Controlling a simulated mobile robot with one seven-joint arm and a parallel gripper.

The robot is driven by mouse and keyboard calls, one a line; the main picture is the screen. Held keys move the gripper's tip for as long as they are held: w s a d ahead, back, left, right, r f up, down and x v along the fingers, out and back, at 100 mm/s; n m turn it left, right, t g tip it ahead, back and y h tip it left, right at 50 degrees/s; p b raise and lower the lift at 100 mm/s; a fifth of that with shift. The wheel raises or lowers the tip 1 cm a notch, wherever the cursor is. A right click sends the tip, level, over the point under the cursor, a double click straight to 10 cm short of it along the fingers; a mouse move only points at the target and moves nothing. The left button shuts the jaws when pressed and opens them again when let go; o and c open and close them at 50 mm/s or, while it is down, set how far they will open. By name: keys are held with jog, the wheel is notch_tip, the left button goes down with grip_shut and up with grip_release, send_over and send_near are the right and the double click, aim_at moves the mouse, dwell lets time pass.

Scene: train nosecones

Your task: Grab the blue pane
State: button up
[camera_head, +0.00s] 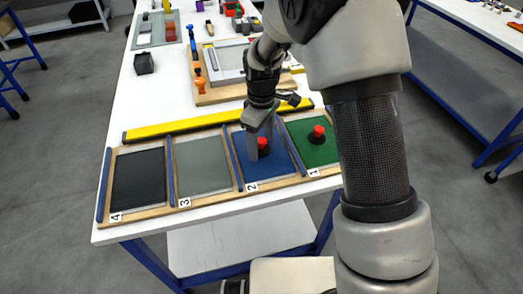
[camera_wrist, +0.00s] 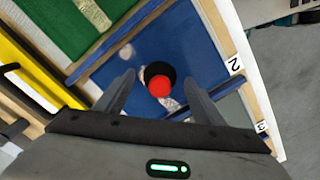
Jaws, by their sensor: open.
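The blue pane (camera_head: 276,167) lies in the slot labelled 2 of a wooden frame near the table's front edge. It also shows in the wrist view (camera_wrist: 185,50). A red knob on a black round base (camera_head: 264,144) stands on the blue pane; the wrist view shows the red knob (camera_wrist: 159,87) between and just beyond my fingertips. My gripper (camera_head: 259,150) points down over the blue pane, with its fingers on either side of the knob in the picture. My gripper (camera_wrist: 156,85) is open. I cannot tell whether the fingers touch anything.
A green pane (camera_head: 310,152) with its own red knob lies at right in slot 1. A grey pane (camera_head: 203,165) and a black pane (camera_head: 138,180) lie at left. A yellow bar (camera_head: 190,125) runs behind the frame. Tools and boards crowd the table behind.

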jog(key=shift+w+r, duration=0.1)
grip_shut()
